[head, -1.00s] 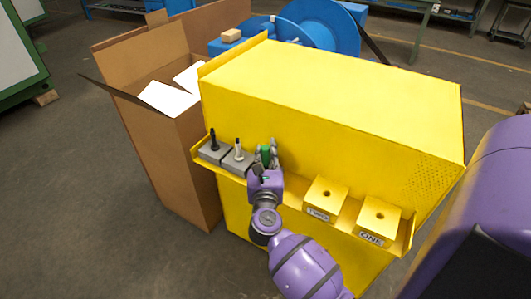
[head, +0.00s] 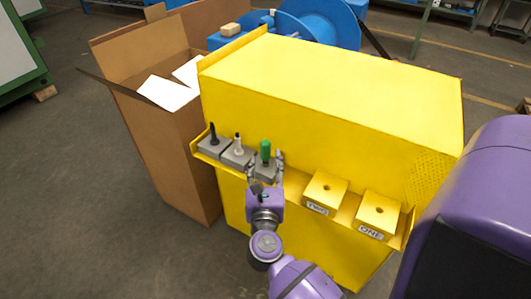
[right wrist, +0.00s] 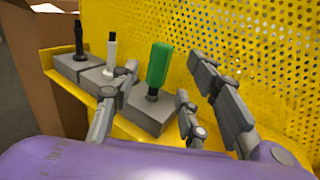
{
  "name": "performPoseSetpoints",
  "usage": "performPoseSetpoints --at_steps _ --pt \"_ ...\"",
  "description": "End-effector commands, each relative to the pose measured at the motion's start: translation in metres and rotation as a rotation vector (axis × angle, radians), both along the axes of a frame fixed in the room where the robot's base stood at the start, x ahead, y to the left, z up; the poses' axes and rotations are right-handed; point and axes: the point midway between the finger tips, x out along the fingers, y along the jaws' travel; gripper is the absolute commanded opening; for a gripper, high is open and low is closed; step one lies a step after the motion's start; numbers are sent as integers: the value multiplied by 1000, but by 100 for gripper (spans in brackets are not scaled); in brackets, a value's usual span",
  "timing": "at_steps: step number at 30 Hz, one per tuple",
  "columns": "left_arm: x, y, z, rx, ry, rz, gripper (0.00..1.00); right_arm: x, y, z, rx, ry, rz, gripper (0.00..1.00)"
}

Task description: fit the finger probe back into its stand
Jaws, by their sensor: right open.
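A green-handled probe (head: 265,149) stands upright on a thin dark stem in a grey block stand (head: 266,173) on the yellow ledge; in the right wrist view the green handle (right wrist: 158,64) and its block (right wrist: 150,117) show clearly. I take this to be the finger probe; no label confirms it. How deep the stem sits cannot be told. My right gripper (head: 265,162) is open, its fingers apart on either side of the block and below the handle top. In the right wrist view the gripper (right wrist: 160,88) holds nothing. My left gripper is not in view.
A black probe (head: 213,136) and a white probe (head: 238,146) stand in grey blocks to the left. Yellow blocks with holes, marked TWO (head: 325,191) and ONE (head: 378,213), are to the right. The yellow cabinet (head: 340,85) rises behind; an open carton (head: 160,150) stands left.

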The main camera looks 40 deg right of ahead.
Motion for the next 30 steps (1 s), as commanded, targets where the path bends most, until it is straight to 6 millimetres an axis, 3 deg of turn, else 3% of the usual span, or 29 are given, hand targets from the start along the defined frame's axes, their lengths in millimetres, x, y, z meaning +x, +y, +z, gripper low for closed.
performPoseSetpoints --at_steps 3,9,30 --pt "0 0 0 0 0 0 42 -20 14 -1 3 2 -1 42" --pt "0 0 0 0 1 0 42 -37 28 0 1 1 -1 42" --pt "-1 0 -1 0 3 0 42 -39 30 0 -1 -1 0 42"
